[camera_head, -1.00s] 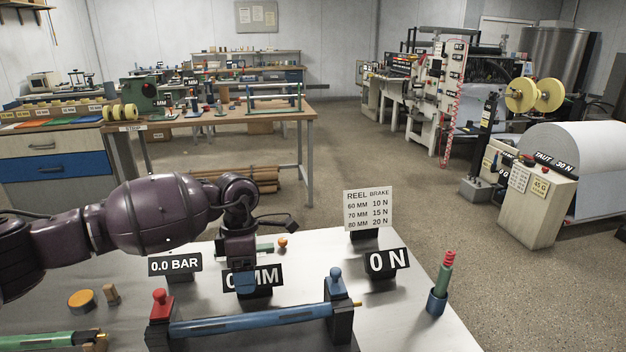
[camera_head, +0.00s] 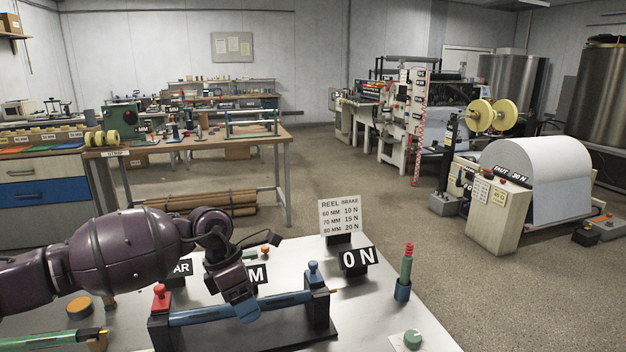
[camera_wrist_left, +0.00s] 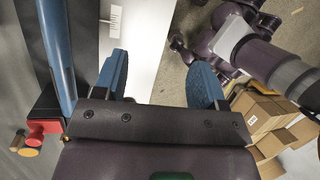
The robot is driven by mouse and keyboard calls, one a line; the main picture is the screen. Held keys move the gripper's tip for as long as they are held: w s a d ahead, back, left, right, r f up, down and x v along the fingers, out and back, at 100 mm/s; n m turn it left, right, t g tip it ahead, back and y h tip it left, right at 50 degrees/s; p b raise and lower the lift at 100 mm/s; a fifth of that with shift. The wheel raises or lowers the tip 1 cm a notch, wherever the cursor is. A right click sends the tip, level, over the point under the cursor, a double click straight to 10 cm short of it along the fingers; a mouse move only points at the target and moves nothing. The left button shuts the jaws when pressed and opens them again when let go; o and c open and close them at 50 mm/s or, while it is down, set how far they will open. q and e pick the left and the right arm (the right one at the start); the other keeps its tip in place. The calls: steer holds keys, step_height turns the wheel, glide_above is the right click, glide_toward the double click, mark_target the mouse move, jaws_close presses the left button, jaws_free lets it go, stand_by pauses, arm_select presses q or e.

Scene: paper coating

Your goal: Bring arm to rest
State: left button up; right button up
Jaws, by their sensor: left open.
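My left arm comes in from the left over the pale bench. Its purple gripper with blue fingers (camera_head: 240,308) points down beside the blue roller (camera_head: 195,315) on its black stand. In the left wrist view the two blue fingers (camera_wrist_left: 160,78) are spread apart with nothing between them. The blue roller (camera_wrist_left: 58,50) lies to their left there, with a red knob (camera_wrist_left: 44,126) at its near end. I cannot tell from the head view whether the fingers touch the roller. My right gripper is not in view.
The bench (camera_head: 385,310) carries a 0 N sign (camera_head: 357,258), a reel brake card (camera_head: 340,217), a red-and-green handle in a blue holder (camera_head: 403,285) and a green knob (camera_head: 412,338). My arm partly hides other signs. Open floor (camera_head: 480,290) lies to the right.

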arm_select(q)
steer(key=s+d+r+n+t+h, duration=0.2)
steer(key=d+r+n+t+h, duration=0.2)
steer(key=d+r+n+h, duration=0.75)
steer(key=s+a+f+n+t+y, duration=0.2)
steer(key=a+f+n+t+y, duration=0.45)
steer(key=n, duration=0.75)
steer(key=s+a+f+n+t+y, duration=0.1)
steer(key=a+f+n+t+y, duration=0.2)
steer(key=a+f+n+t, duration=0.9)
steer(key=s+a+f+n+g+y, duration=0.2)
steer(key=s+f+n+g, duration=0.1)
steer(key=s+f, duration=0.3)
steer(key=s+a+f+n+g+y, duration=0.2)
steer(key=s+f, duration=0.4)
steer(key=s, duration=0.5)
steer(key=s+a+f+n+g+y, duration=0.2)
steer(key=s+f+n+g, duration=0.3)
steer(key=s, duration=0.3)
steer(key=shift+s+a+f+n, duration=0.4)
steer(key=shift+a+f+n, duration=0.15)
steer(key=shift+a+f, duration=0.2)
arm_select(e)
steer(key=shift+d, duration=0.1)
